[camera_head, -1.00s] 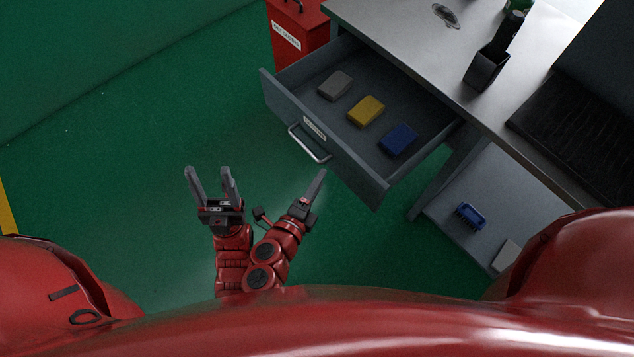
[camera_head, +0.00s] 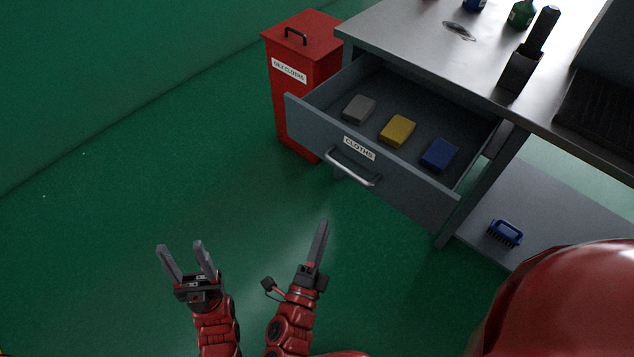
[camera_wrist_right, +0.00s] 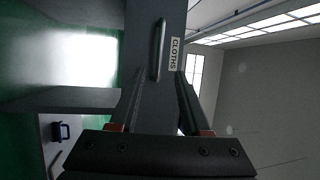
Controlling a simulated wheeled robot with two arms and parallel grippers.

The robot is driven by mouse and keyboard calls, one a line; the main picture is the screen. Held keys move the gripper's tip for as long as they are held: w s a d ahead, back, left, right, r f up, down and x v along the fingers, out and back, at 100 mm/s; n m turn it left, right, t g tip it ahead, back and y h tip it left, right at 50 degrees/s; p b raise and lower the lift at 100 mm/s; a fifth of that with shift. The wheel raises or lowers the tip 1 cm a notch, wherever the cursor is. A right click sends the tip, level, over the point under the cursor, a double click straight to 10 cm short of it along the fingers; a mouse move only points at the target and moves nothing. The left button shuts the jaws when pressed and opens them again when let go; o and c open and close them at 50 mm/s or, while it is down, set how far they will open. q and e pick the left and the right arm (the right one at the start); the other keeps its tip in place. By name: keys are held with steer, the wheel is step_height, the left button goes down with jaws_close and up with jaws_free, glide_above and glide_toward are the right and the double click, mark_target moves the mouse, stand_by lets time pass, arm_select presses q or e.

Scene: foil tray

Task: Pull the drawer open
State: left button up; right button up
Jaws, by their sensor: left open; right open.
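The grey drawer (camera_head: 310,118) labelled CLOTHS stands pulled out from under the metal workbench, with its inside in view. Its silver bar handle (camera_head: 352,168) is on the front panel, and it also shows in the right wrist view (camera_wrist_right: 158,50). My right gripper (camera_head: 322,228) is below and in front of the handle, apart from it, with its fingers pointing toward the drawer. In the right wrist view its two fingers are spread with nothing between them. My left gripper (camera_head: 182,248) is open and empty over the green floor, further left and away from the drawer.
A grey block (camera_head: 359,109), a yellow block (camera_head: 398,131) and a blue block (camera_head: 440,155) lie in the drawer. A red OILY CLOTHS bin (camera_head: 305,75) stands left of it. A blue brush (camera_head: 506,233) lies on the lower shelf. The floor at left is clear.

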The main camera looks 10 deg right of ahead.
mark_target(346, 167)
steer(key=x, duration=0.6)
steer(key=b+x, duration=0.1)
steer(key=x, duration=1)
steer(key=shift+d+r+b, duration=0.15)
steer(key=shift+d+b, duration=0.2)
steer(key=shift+d, duration=0.1)
steer(key=shift+w, duration=0.1)
jaws_close()
steer(key=shift+a, duration=0.1)
